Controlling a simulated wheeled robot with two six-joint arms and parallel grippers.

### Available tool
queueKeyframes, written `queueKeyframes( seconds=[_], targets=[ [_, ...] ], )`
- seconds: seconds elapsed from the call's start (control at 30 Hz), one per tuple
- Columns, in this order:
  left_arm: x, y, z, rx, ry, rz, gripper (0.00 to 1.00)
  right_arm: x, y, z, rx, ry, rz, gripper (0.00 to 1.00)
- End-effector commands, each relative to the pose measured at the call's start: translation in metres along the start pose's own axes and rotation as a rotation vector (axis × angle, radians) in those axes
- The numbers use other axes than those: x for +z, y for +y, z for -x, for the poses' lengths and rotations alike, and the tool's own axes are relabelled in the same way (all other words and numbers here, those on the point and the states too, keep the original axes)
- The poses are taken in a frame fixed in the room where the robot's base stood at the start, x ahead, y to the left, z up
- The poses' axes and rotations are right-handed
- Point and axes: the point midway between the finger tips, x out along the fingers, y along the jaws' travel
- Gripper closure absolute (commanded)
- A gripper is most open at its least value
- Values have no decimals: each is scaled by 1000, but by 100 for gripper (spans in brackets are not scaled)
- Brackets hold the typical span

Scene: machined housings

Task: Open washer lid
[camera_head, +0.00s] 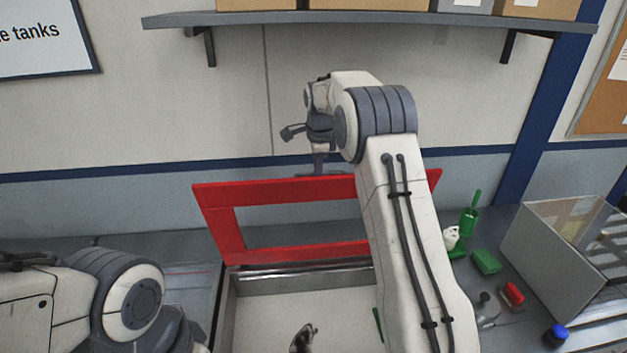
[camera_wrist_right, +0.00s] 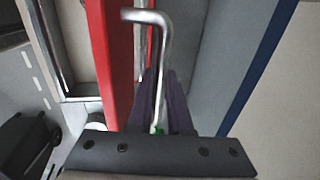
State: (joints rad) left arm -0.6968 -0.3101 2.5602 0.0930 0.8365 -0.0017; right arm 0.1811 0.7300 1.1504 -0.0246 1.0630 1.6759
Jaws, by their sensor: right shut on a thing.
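The washer lid (camera_head: 270,193), a red frame with a rectangular opening, stands raised and steep at the back of the washer basin (camera_head: 229,310). In the right wrist view the red lid (camera_wrist_right: 112,60) runs along the left of the fingers. My right gripper (camera_head: 320,165) is at the lid's top edge, partly hidden by its own wrist.
A dark part (camera_head: 302,338) lies in the basin. To the right are a green brush (camera_head: 470,215), a green block (camera_head: 486,262), a red-topped brush (camera_head: 513,295), a blue-capped item (camera_head: 556,334) and a clear-walled box (camera_head: 560,250). A shelf (camera_head: 350,20) hangs above.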

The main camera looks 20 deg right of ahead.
Motion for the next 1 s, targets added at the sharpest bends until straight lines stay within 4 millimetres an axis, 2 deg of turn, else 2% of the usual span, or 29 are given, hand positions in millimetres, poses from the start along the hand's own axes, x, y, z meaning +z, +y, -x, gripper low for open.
queueKeyframes(
  seconds=[0.2, 0.4, 0.9, 0.93, 0.97, 1.0],
  targets=[
    [0, 0, 5, 0, 0, 0, 50, -1, -18, -6, 8, -7, -3, 100],
    [0, 1, 6, 0, -1, 0, 50, -3, -27, -7, 9, -7, -4, 100],
    [0, 1, 6, 0, 0, 0, 50, -2, -30, -7, 9, -5, -4, 100],
    [0, 1, 6, 0, 0, 0, 50, -2, -30, -7, 9, -5, -3, 71],
    [0, 1, 6, 0, 0, 0, 50, -2, -30, -7, 9, -5, -4, 60],
    [0, 1, 6, 0, 0, 0, 50, -2, -30, -7, 8, -4, -4, 53]
  ],
)
